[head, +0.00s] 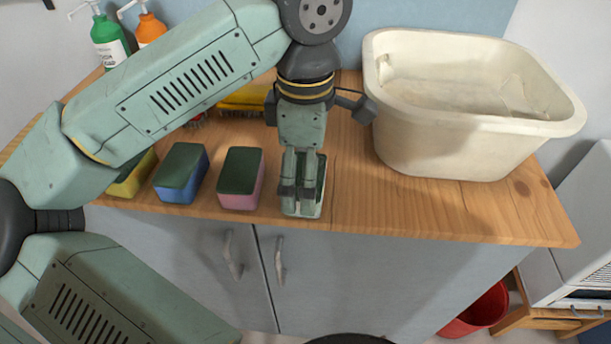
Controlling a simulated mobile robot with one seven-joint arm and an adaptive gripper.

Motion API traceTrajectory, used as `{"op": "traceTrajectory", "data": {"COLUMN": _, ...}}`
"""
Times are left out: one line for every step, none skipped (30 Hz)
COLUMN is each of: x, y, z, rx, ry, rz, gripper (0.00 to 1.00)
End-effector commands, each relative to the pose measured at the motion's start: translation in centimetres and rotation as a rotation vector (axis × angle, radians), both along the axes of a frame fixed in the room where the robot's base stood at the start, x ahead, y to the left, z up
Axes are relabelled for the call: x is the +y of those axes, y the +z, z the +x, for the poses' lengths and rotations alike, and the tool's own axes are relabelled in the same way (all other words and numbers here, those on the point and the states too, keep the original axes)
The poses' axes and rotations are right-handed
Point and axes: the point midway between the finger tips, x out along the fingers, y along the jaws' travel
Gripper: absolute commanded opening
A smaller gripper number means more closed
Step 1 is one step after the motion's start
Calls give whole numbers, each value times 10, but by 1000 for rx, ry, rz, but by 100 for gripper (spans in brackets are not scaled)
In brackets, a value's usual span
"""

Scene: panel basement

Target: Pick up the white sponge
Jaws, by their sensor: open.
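The white sponge (320,207) has a dark green top and stands at the front of the wooden counter, at the right end of a row of sponges. My gripper (302,192) points down right at it and covers most of it. Its pale side shows below and beside the fingers. The gripper is open; whether the fingers touch the sponge or are only in front of it or above it, I cannot tell.
Pink (240,178), blue (181,173) and yellow (132,175) sponges stand to the left on the wooden counter (430,212). A cream basin (450,145) stands at the right. Green (109,42) and orange (150,28) bottles stand at the back left, near a yellow object (243,97).

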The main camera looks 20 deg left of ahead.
Motion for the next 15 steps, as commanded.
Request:
{"op": "traceTrajectory", "data": {"x": 0, "y": -4, "z": 0, "rx": 2, "ry": 0, "rz": -1, "gripper": 100}}
{"op": "traceTrajectory", "data": {"x": 0, "y": -7, "z": -1, "rx": 2, "ry": -1, "rz": -1, "gripper": 100}}
{"op": "traceTrajectory", "data": {"x": 0, "y": -9, "z": 0, "rx": 1, "ry": -1, "rz": -1, "gripper": 100}}
{"op": "traceTrajectory", "data": {"x": 0, "y": -10, "z": 0, "rx": 0, "ry": -1, "rz": -1, "gripper": 100}}
{"op": "traceTrajectory", "data": {"x": 0, "y": -10, "z": 0, "rx": 0, "ry": -1, "rz": -1, "gripper": 100}}
{"op": "traceTrajectory", "data": {"x": 0, "y": -11, "z": 0, "rx": 0, "ry": 0, "rz": -1, "gripper": 100}}
{"op": "traceTrajectory", "data": {"x": 0, "y": -10, "z": 0, "rx": 0, "ry": 0, "rz": -1, "gripper": 100}}
{"op": "traceTrajectory", "data": {"x": 0, "y": -10, "z": 0, "rx": 0, "ry": 0, "rz": -1, "gripper": 100}}
{"op": "traceTrajectory", "data": {"x": 0, "y": -10, "z": 0, "rx": 0, "ry": 0, "rz": -1, "gripper": 100}}
{"op": "traceTrajectory", "data": {"x": 0, "y": -10, "z": 0, "rx": 0, "ry": -1, "rz": -1, "gripper": 100}}
{"op": "traceTrajectory", "data": {"x": 0, "y": -10, "z": 0, "rx": 0, "ry": 0, "rz": -1, "gripper": 98}}
{"op": "traceTrajectory", "data": {"x": 0, "y": -10, "z": 0, "rx": 0, "ry": -1, "rz": -1, "gripper": 95}}
{"op": "traceTrajectory", "data": {"x": 0, "y": -10, "z": 0, "rx": 0, "ry": -1, "rz": -1, "gripper": 93}}
{"op": "traceTrajectory", "data": {"x": 0, "y": -10, "z": 0, "rx": 0, "ry": -1, "rz": -1, "gripper": 91}}
{"op": "traceTrajectory", "data": {"x": 0, "y": -10, "z": 0, "rx": 0, "ry": -1, "rz": -1, "gripper": 89}}
